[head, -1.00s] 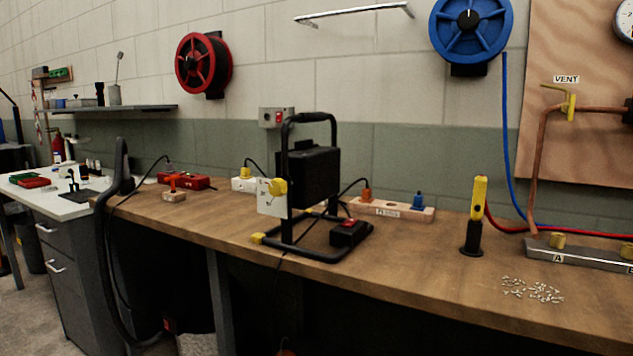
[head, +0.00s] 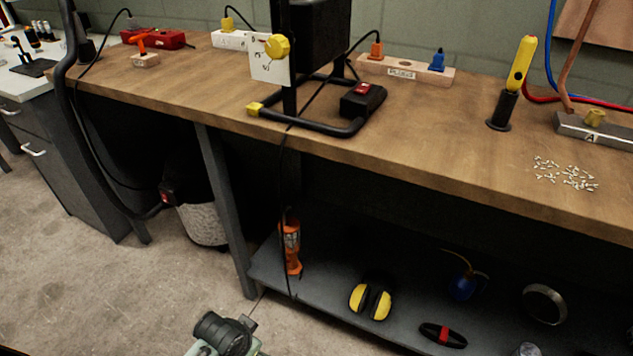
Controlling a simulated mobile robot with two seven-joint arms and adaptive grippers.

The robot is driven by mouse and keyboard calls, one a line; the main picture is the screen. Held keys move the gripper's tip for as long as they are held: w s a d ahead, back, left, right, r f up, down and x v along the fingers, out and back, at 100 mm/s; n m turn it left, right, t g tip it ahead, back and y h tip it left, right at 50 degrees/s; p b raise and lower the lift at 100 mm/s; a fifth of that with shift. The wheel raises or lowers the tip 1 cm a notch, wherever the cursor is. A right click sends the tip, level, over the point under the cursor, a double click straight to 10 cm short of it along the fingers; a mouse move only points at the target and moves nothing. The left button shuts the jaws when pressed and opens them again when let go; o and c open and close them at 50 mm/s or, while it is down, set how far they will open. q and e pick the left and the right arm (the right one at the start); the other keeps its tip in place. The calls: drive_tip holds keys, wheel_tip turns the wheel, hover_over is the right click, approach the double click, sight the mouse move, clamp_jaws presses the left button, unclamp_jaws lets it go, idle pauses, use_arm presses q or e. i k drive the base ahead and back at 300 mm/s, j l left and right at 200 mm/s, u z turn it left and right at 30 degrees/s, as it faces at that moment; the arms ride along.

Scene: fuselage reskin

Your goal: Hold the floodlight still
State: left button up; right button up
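The floodlight (head: 317,35) stands on the wooden workbench, its black lamp head cut off by the top edge of the head view. Its black tubular base (head: 320,127) rests on the bench top near the front edge, with a yellow foot at its left corner. A yellow knob (head: 277,47) and a white tag (head: 262,70) are on its left side. A black box with a red switch (head: 361,97) sits at the right of the base. A cable hangs from the base over the bench edge.
The workbench (head: 440,125) has free room right of the floodlight, up to a yellow-and-black tool (head: 517,82) and scattered small fasteners (head: 567,174). A wooden socket block (head: 405,70) lies behind. The lower shelf (head: 330,283) holds yellow earmuffs (head: 370,300) and an orange tool (head: 290,247).

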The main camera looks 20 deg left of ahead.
sight(277, 46)
drive_tip(key=i+j, duration=0.2)
drive_tip(key=j, duration=0.15)
drive_tip(key=i+j, duration=0.2)
drive_tip(key=i+j+z, duration=0.1)
drive_tip(key=j, duration=0.3)
drive_tip(key=i, duration=0.05)
